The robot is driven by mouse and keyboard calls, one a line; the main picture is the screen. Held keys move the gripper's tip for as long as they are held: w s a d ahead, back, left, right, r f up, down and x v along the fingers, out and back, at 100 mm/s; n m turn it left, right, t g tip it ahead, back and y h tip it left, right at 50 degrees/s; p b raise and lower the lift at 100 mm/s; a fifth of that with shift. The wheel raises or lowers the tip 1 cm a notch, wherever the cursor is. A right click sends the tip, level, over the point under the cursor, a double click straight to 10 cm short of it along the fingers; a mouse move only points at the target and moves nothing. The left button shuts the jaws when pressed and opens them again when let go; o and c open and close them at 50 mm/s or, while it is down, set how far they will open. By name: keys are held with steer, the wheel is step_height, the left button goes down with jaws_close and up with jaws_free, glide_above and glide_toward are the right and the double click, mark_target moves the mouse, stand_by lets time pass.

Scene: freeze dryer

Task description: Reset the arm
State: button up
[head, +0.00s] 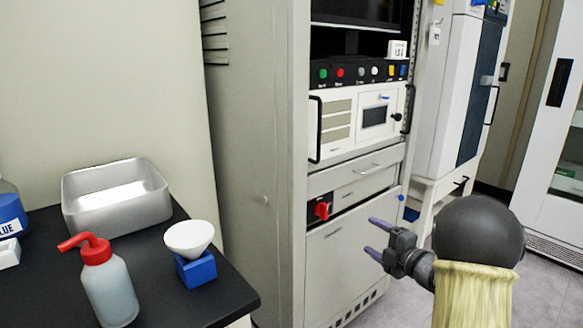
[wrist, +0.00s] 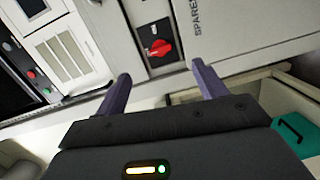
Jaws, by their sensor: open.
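My gripper (head: 376,238) is in the right part of the head view, in front of the lower panels of a tall grey cabinet (head: 263,150). Its two purple fingers are apart, with nothing between them. In the wrist view the gripper (wrist: 160,82) shows both fingers spread, pointing toward the cabinet front. A red rotary switch (head: 322,210) on the cabinet lies to the left of the fingertips in the head view. The same red switch (wrist: 161,48) appears beyond and between the fingers in the wrist view, apart from them.
A black bench (head: 160,290) at left carries a metal tray (head: 118,215), a red-capped wash bottle (head: 109,285), and a white funnel (head: 189,238) on a blue block (head: 196,269). A white machine (head: 462,90) and a glass-doored cabinet (head: 560,150) stand at right. Floor (head: 545,285) shows at lower right.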

steer(key=s+a+f+m+g+h+p, duration=0.1)
steer(key=s+a+m+g+h+p, duration=0.2)
steer(key=s+m, duration=0.55)
steer(key=s+a+f+m+g+h+p, duration=0.1)
steer(key=s+a+f+m+g+h, duration=0.25)
steer(key=s+m, duration=0.5)
steer(key=s+a+m+g+h+p, duration=0.2)
steer(key=s+a+m+g, duration=0.3)
steer(key=s, duration=0.6)
step_height(320, 180, up, 38)
steer(key=d+g+p, duration=0.1)
steer(key=p, duration=3.7)
steer(key=shift+w+d+m, duration=0.2)
steer(key=shift+m, duration=0.2)
